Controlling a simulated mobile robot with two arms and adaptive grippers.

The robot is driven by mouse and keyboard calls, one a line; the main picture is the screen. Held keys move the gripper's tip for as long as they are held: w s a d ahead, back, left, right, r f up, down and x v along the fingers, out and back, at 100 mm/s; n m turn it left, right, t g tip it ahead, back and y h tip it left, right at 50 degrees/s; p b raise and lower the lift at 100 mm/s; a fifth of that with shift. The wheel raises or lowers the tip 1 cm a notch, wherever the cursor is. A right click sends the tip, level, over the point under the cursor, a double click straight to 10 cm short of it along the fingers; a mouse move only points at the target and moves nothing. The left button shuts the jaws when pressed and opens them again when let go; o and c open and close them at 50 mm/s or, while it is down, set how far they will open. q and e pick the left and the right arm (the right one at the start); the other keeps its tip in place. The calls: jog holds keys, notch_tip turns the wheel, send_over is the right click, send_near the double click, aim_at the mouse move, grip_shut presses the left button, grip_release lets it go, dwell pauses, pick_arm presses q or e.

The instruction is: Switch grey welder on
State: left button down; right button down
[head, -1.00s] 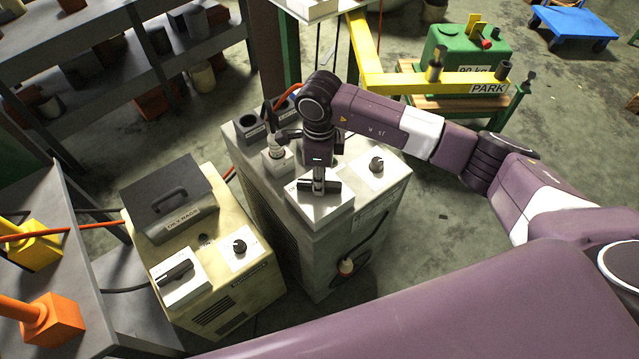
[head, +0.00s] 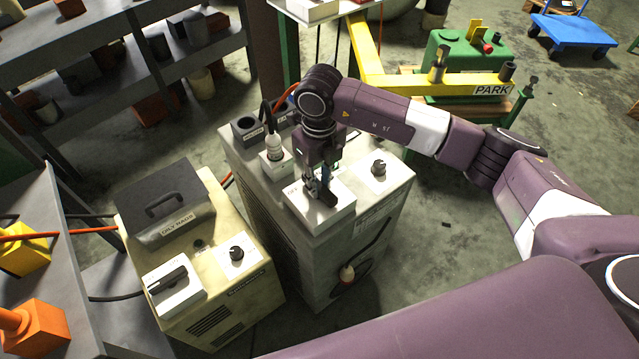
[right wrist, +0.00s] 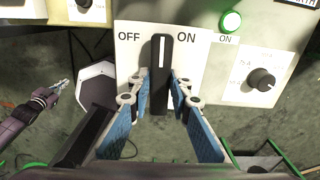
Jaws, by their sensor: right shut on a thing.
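The grey welder (head: 322,262) stands in the middle of the head view. A white switch plate (head: 338,214) sits on its top. My right gripper (head: 320,188) points down over that plate. In the right wrist view the black switch handle (right wrist: 160,62) stands nearly upright in the picture, between the words OFF and ON. The blue-padded fingers of my right gripper (right wrist: 159,88) are on both sides of the handle, shut on it. A bright green lamp (right wrist: 230,22) labelled ON is right of the plate. My left gripper (right wrist: 62,92) shows small at the left; its opening is unclear.
A cream welder (head: 215,290) with its own switch and knob stands left of the grey one. A knob (head: 378,168) is on the grey welder's top. A yellow PARK beam (head: 455,84) and a blue cart (head: 575,32) are behind.

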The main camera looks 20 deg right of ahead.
aim_at(320, 186)
jog(key=shift+m, duration=0.3)
dwell(0.4)
jog(key=c, duration=1.8)
grip_release()
jog(key=shift+o, duration=0.2)
notch_tip(320, 186, up, 12)
